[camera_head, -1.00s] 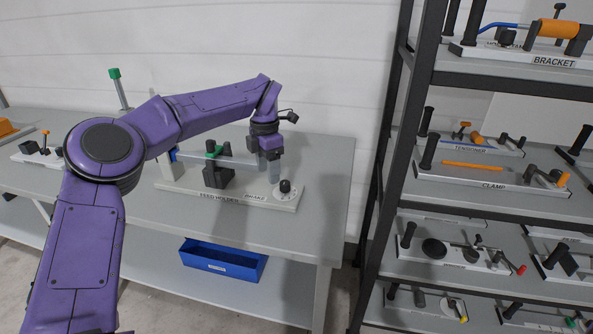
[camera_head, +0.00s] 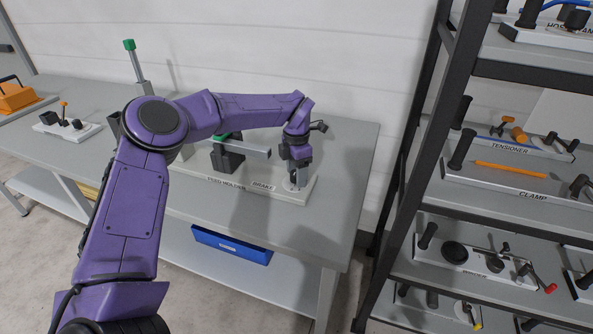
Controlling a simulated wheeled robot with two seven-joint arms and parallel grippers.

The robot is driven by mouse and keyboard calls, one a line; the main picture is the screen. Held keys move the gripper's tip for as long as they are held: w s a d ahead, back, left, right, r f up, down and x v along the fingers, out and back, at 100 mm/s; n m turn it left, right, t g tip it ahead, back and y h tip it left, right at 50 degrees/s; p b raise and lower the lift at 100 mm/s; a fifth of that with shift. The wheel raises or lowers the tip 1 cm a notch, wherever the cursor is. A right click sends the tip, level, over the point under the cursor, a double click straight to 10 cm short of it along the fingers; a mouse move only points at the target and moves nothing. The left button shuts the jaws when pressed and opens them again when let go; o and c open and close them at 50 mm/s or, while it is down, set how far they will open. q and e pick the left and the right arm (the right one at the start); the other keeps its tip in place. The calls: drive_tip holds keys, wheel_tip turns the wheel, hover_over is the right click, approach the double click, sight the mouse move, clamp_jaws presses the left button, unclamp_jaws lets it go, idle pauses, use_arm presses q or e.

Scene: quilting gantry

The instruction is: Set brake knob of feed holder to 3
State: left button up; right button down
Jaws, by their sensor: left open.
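The feed holder (camera_head: 229,157) stands on a pale base plate labelled FEED HOLDER and BRAKE, on the grey bench. It has a dark block with a green top and a grey bar. The brake knob (camera_head: 296,187) sits at the plate's right end on a light round dial; it is mostly covered, and its setting cannot be read. My left gripper (camera_head: 298,176) points down right over the knob, its fingers open and beside it. Whether they touch it cannot be told. My right gripper is not in view.
A dark-framed shelf (camera_head: 409,222) with several labelled fixtures stands to the right of the bench. A blue bin (camera_head: 231,246) is under the bench top. A smaller fixture (camera_head: 67,126) and an orange item (camera_head: 17,98) lie at the left. The bench's right end (camera_head: 350,160) is clear.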

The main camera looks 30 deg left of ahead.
use_arm(q)
drive_tip(key=shift+s, duration=0.3)
drive_tip(key=shift+w, duration=0.1)
drive_tip(key=c, duration=1)
drive_tip(key=shift+c, duration=0.2)
